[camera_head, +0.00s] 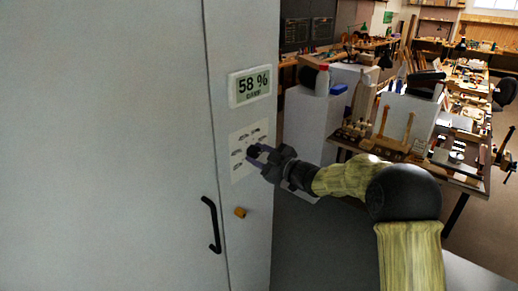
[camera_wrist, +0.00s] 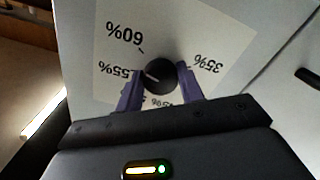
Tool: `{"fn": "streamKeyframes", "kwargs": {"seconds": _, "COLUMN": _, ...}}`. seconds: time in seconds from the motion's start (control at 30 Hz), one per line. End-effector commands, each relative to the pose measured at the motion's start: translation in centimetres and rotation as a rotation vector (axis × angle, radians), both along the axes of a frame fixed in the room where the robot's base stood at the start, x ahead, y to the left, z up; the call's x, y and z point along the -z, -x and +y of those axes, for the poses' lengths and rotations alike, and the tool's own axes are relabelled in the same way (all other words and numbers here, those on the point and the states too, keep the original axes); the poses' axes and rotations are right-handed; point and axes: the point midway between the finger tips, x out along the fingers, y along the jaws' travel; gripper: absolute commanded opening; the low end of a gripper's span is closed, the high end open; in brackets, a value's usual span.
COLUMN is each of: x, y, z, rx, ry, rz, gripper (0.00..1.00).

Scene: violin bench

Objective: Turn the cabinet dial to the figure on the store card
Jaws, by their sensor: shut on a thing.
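The black cabinet dial (camera_wrist: 160,76) sits on a pale scale plate (camera_wrist: 215,45), which also shows on the cabinet front in the head view (camera_head: 240,165). My gripper (camera_wrist: 161,84) has its purple fingers on both sides of the dial, shut on it; it also shows in the head view (camera_head: 254,153). The scale reads 60%, 55% and 35%, upside down in the wrist view; a lower label is partly hidden. A white mark on the dial points left, roughly toward 55%. Above the plate, a panel (camera_head: 250,86) reads 58 %, with a small unclear word. I cannot pick out a store card.
The white cabinet (camera_head: 110,140) fills the left. A black handle (camera_head: 212,225) and a small yellow-brown knob (camera_head: 240,212) are below the plate. Benches crowded with tools and a white block (camera_head: 305,130) stand to the right, behind my arm.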

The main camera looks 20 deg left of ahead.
Motion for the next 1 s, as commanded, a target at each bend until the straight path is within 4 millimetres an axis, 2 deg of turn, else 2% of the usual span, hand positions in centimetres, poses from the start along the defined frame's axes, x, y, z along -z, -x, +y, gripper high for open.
{"fn": "streamKeyframes", "kwargs": {"seconds": 0.2, "x": 0.15, "y": -0.03, "z": -0.13, "rx": 0.003, "ry": -0.054, "rz": 0.148, "gripper": 0.15}}
{"fn": "streamKeyframes", "kwargs": {"seconds": 0.4, "x": 0.26, "y": 0.02, "z": -0.10, "rx": 0.002, "ry": -0.086, "rz": 0.221, "gripper": 0.15}}
{"fn": "streamKeyframes", "kwargs": {"seconds": 0.93, "x": 0.48, "y": 0.07, "z": -0.07, "rx": 0.002, "ry": -0.096, "rz": 0.251, "gripper": 0.15}}
{"fn": "streamKeyframes", "kwargs": {"seconds": 0.97, "x": 0.49, "y": 0.06, "z": -0.07, "rx": 0.002, "ry": -0.096, "rz": 0.250, "gripper": 0.43}}
{"fn": "streamKeyframes", "kwargs": {"seconds": 1.0, "x": 0.46, "y": 0.06, "z": -0.06, "rx": 0.002, "ry": -0.096, "rz": 0.250, "gripper": 0.51}}
